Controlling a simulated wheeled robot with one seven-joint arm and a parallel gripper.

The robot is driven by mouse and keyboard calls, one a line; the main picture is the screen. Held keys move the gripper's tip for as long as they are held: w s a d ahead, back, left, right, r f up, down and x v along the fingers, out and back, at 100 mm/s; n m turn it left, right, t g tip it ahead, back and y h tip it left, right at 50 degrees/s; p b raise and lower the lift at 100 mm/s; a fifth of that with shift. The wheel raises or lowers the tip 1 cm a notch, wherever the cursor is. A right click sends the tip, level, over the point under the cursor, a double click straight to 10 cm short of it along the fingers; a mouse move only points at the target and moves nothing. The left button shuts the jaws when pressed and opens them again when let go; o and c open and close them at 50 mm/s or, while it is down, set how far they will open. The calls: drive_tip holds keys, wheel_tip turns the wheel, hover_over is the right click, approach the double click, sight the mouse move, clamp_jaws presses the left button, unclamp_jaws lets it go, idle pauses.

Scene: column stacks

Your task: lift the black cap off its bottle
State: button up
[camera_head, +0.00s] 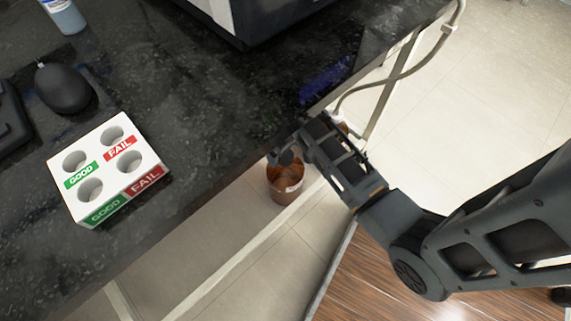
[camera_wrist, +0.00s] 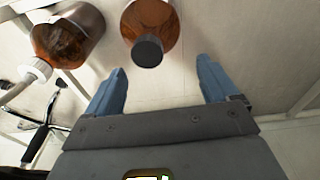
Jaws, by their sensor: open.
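A brown bottle (camera_head: 286,184) with a black cap (camera_head: 286,158) shows just past the counter's edge in the head view. In the wrist view the brown bottle (camera_wrist: 152,18) is at the top middle, and its black cap (camera_wrist: 148,51) points toward me. My gripper (camera_wrist: 161,65) is open and empty. Its two blue-grey fingers are apart, with the cap ahead of the gap between them, nearer the left finger. No contact with the cap shows. In the head view my arm partly covers the area beside the bottle.
The dark counter (camera_head: 200,150) holds a white GOOD/FAIL rack (camera_head: 104,160), a black mouse (camera_head: 63,88) and a small bottle (camera_head: 66,17).

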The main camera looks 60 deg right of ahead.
sight(285, 155)
drive_tip(key=w+d+b, duration=0.1)
drive_tip(key=d+f+g, duration=0.1)
drive_tip(key=d, duration=0.1)
drive_tip(key=shift+w+f+y+b, duration=0.1)
drive_tip(key=shift+w+y+b, duration=0.2)
drive_tip(key=shift+w+b, duration=0.05)
drive_tip(key=shift+f+b, duration=2.2)
drive_tip(key=shift+f, duration=1.55)
drive_tip(key=c, duration=1.1)
drive_tip(key=shift+r, duration=0.2)
